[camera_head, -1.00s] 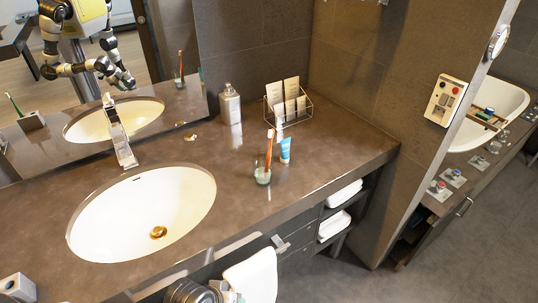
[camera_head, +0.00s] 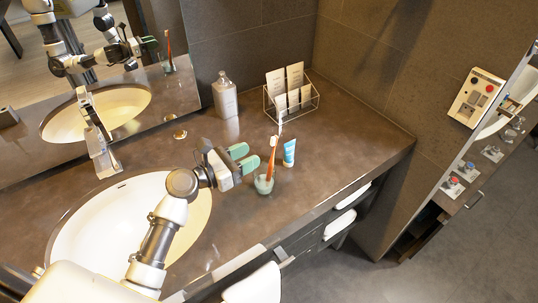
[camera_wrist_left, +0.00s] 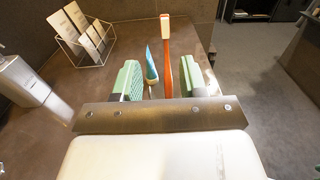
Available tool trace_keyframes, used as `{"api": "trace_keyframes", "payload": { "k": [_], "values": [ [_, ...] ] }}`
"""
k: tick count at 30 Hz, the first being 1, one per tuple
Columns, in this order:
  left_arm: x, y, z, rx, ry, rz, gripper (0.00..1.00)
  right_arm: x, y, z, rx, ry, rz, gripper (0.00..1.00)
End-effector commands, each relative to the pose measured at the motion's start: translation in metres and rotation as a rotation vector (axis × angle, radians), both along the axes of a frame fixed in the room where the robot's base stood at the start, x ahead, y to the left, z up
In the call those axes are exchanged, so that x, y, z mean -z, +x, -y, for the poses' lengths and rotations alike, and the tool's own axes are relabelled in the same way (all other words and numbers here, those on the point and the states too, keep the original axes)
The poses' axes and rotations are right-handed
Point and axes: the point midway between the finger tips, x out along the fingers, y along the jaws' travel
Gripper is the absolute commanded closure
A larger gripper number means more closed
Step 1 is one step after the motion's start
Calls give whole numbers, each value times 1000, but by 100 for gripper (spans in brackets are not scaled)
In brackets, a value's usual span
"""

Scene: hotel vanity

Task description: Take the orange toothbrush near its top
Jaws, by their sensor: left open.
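The orange toothbrush (camera_head: 271,158) stands leaning in a clear glass (camera_head: 263,185) on the vanity counter, white head up. My left gripper (camera_head: 246,158) is open and empty, its green-padded fingers just left of the brush's upper handle and pointing toward it, with a small gap apparent. In the left wrist view the toothbrush (camera_wrist_left: 168,62) shows between the two fingers (camera_wrist_left: 160,80), closer to the right one. The blue-and-white toothpaste tube (camera_head: 289,153) stands just right of the glass; it also shows between the fingers in the wrist view (camera_wrist_left: 151,66). My right gripper is not in view.
A wire rack with cards (camera_head: 291,104) and a soap bottle (camera_head: 225,97) stand behind. The counter right of the tube is clear. A mirror reflects my arm.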

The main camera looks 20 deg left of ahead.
Motion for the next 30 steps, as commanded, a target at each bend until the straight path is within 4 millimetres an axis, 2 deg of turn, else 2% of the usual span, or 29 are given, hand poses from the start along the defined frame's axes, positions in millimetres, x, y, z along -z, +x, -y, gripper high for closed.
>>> {"api": "trace_keyframes", "payload": {
  "k": [6,9,11,19,29,30],
  "values": [
    [-2,26,21,3,2,1,57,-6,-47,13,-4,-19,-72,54],
    [-1,31,25,3,5,2,57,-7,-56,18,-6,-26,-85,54],
    [-2,34,28,3,6,2,57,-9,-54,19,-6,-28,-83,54],
    [-5,65,51,4,5,2,57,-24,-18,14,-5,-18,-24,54],
    [-3,72,56,3,8,1,57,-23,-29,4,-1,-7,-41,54],
    [-3,72,56,3,8,1,60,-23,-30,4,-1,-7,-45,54]
  ]
}}
